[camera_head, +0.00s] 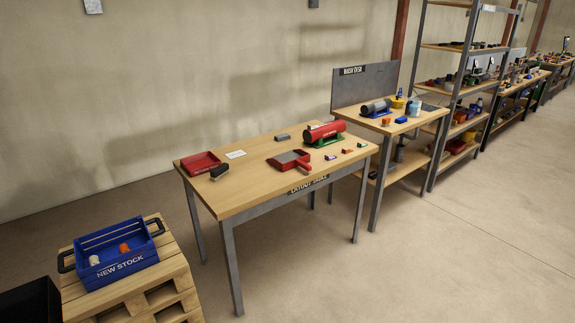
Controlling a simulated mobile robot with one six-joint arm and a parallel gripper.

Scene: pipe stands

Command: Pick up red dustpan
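The red dustpan (291,159) lies on the wooden layout table (250,187), near the middle. It has a greyish pan area and a short red handle (304,168) pointing toward the table's front right edge. The dustpan is unobstructed in this view. My gripper is not in view.
A red tray (200,162) with a small dark object (219,172) beside it is at the table's left end. A red cylinder (324,131) on a green stand is behind the dustpan. Small blocks (347,151) lie right. A blue crate (117,258) sits on a pallet; floor in front is clear.

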